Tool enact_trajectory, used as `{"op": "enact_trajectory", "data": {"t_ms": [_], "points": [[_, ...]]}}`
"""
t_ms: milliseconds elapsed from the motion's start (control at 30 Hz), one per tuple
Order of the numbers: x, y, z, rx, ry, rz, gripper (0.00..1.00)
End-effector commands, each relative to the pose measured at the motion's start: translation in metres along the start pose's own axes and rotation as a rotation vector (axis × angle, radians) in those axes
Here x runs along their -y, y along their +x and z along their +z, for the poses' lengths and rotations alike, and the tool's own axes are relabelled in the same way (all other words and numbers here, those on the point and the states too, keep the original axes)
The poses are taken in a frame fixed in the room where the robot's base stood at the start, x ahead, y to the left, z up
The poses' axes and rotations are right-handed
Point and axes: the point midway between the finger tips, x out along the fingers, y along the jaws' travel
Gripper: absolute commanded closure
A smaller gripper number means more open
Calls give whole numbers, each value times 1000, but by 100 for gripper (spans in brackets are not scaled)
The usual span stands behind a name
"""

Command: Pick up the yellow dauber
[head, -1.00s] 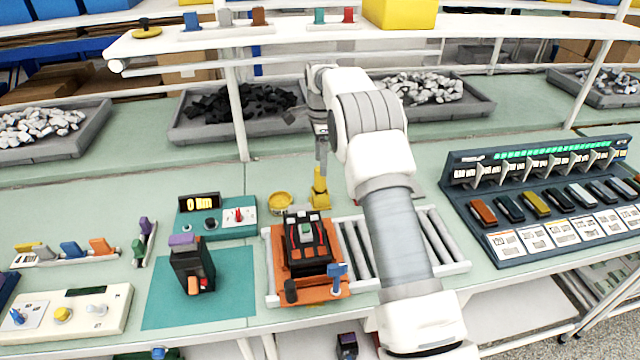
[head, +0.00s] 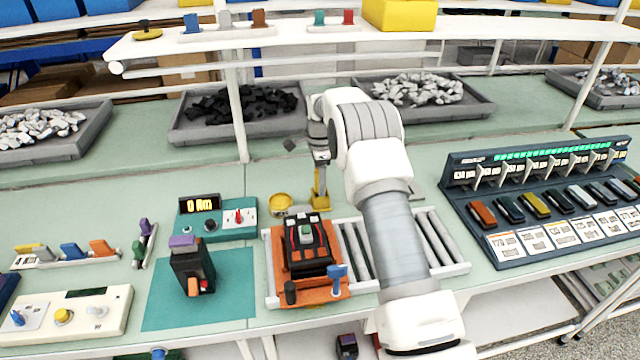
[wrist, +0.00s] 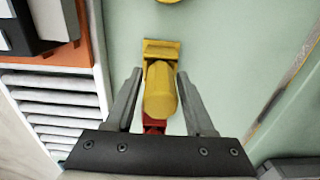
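The yellow dauber (head: 320,201) stands on the green bench just behind the orange fixture with the black breaker (head: 306,240). In the wrist view the dauber (wrist: 160,92) shows a rounded yellow handle and a wider yellow block at its far end. A small red part (wrist: 153,126) shows at its near end. My gripper (wrist: 160,74) is open, with one finger on each side of the dauber and a visible gap on both sides. In the head view my gripper (head: 320,182) is down over the dauber and hides its upper part.
A round yellow dish (head: 280,203) sits just left of the dauber. The roller conveyor (head: 440,240) and a dark breaker panel (head: 545,200) lie to the right. A teal meter box (head: 217,220) is to the left. A white shelf (head: 290,42) runs above the bench.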

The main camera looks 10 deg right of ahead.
Motion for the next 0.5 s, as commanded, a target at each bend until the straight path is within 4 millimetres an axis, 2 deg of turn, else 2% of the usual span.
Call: {"op": "enact_trajectory", "data": {"t_ms": [33,267,500], "points": [[0,0,0,0,0,0,56],[0,0,0,0,0,0,98],[0,-1,0,0,0,-1,100]]}}
